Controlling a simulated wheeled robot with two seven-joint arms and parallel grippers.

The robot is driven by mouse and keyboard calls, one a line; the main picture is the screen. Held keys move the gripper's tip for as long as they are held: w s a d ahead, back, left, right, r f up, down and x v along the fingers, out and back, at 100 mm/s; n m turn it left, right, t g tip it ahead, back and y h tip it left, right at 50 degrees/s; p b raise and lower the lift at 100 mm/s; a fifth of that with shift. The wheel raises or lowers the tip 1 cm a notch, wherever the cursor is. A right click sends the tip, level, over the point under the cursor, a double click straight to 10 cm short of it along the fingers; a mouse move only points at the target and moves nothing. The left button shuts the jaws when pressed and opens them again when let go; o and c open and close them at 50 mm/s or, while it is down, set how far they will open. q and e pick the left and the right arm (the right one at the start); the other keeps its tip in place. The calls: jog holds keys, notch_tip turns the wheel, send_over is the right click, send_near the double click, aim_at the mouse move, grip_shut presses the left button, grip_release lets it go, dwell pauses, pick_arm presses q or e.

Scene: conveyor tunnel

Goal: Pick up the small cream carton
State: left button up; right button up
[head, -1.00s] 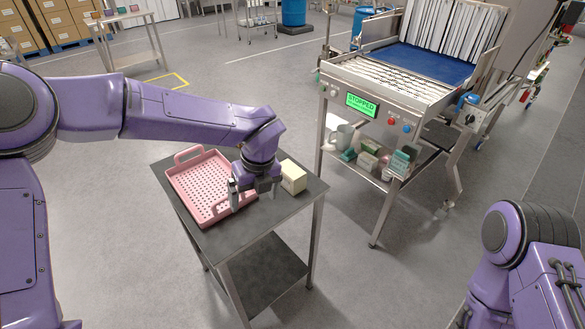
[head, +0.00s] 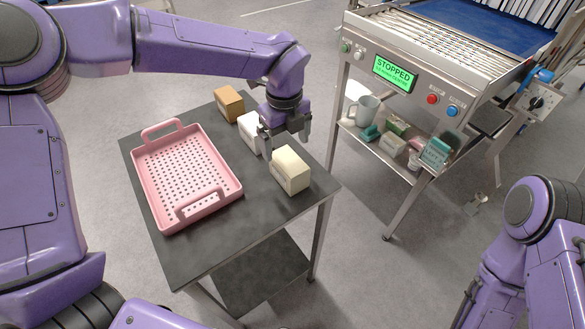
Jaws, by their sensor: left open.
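A cream carton (head: 290,171) stands on the dark table (head: 245,228), right of the pink tray. My left gripper (head: 284,145) points down just behind the carton, with its fingers spread and nothing seen between them. One finger is close to the carton's far left edge; I cannot tell whether they touch. A white carton (head: 249,132) stands behind and left of the gripper, partly hidden by it. My right arm shows at the lower right, but I make out no right gripper.
A pink perforated tray (head: 222,153) with raised handles lies empty on the table's left. A brown carton (head: 228,104) stands at the back. The conveyor (head: 415,85) reads STOPPED; its lower shelf (head: 402,164) holds a grey mug (head: 367,109) and several small items.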

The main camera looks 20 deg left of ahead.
aim_at(287, 161)
pick_arm(q)
jog(key=f+p, duration=0.1)
jog(key=f, duration=0.2)
jog(key=f+p, duration=0.1)
jog(key=f, duration=0.2)
jog(key=f+p, duration=0.1)
jog(key=f, duration=0.2)
jog(key=shift+w+d+f, duration=0.15)
jog(key=shift+w+d, duration=0.05)
jog(key=shift+d, duration=0.05)
jog(key=shift+w+f, duration=0.1)
jog(key=shift+f, duration=0.15)
jog(key=c, duration=1.2)
jog(key=shift+r, duration=0.1)
jog(key=shift+r+b, duration=0.25)
jog(key=shift+b, duration=0.15)
jog(key=r, duration=0.1)
jog(key=r+b, duration=0.1)
jog(key=r, duration=0.1)
jog(key=shift+s+a+b, duration=0.2)
jog(key=shift+s+b, duration=0.05)
jog(key=shift+b, duration=0.05)
jog(key=s+a+r+b, duration=0.3)
jog(key=s+a+r, duration=0.4)
jog(key=s+r, duration=0.2)
jog(key=shift+s+r, duration=0.2)
jog(key=shift+s, duration=1.05)
